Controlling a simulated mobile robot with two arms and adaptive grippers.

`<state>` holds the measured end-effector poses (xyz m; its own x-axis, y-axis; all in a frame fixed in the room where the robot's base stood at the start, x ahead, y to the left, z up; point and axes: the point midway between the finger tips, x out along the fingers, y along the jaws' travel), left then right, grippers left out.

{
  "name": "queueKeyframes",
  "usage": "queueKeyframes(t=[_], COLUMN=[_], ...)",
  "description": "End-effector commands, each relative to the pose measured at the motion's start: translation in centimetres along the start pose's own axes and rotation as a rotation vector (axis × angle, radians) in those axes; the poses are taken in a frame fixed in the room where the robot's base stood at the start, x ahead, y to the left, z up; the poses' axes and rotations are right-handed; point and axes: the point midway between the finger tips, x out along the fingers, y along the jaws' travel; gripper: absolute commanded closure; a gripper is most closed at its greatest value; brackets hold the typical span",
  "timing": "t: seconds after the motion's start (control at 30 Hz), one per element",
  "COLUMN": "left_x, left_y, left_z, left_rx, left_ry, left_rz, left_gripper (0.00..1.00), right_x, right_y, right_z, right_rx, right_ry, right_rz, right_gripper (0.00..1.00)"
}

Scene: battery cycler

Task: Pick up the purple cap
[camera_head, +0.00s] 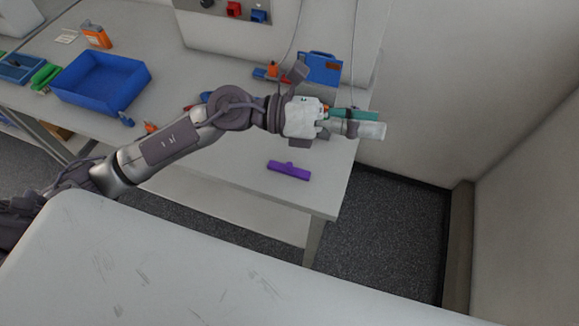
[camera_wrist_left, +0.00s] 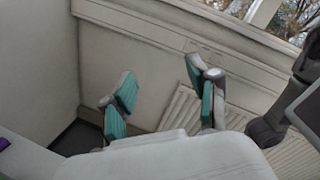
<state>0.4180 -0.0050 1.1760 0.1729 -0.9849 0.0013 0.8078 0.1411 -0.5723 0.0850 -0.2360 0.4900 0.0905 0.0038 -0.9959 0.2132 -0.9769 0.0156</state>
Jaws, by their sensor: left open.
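The purple cap (camera_head: 289,171) is a long, flat bar with a small raised part on one side. It lies on the pale table near its front right edge. A small purple patch at the left edge of the left wrist view (camera_wrist_left: 4,144) may be the same cap. My left gripper (camera_head: 356,121) is above the table's right end, up and to the right of the cap in the picture, apart from it. Its teal-padded fingers are spread and empty in the left wrist view (camera_wrist_left: 162,98). My right gripper is not in view.
A blue bin (camera_head: 138,82), a green object (camera_head: 45,76) and an orange item (camera_head: 96,36) are at the table's left. A blue box (camera_head: 320,66) stands behind my left wrist. The table around the cap is clear. A wall is at right.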

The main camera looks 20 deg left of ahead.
Motion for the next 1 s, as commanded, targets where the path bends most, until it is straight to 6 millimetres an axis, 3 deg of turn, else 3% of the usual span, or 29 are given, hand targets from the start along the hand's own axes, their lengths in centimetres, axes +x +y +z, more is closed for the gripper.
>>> queueKeyframes(t=[0.1, 0.17, 0.3, 0.43, 0.57, 1.0], left_x=[-3.2, -6.0, -12.6, -16.2, -16.6, -13.8], left_y=[4.3, 6.8, 11.0, 12.7, 13.5, 17.4], left_z=[-4.7, -6.2, -7.3, -7.1, -7.9, -13.3], left_rx=[0.273, 0.362, 0.475, 0.501, 0.503, 0.504], left_ry=[0.426, 0.616, 0.946, 1.096, 1.133, 1.127], left_rz=[0.113, 0.179, 0.319, 0.392, 0.405, 0.403], left_gripper=[0.40, 0.40, 0.40, 0.40, 0.40, 0.40], right_x=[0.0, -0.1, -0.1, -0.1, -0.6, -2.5], right_y=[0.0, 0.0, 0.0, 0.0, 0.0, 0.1], right_z=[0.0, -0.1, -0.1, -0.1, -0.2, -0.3], right_rx=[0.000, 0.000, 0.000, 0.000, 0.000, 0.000], right_ry=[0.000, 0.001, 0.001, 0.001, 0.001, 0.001], right_rz=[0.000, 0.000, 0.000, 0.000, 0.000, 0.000], right_gripper=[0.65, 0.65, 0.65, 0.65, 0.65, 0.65])
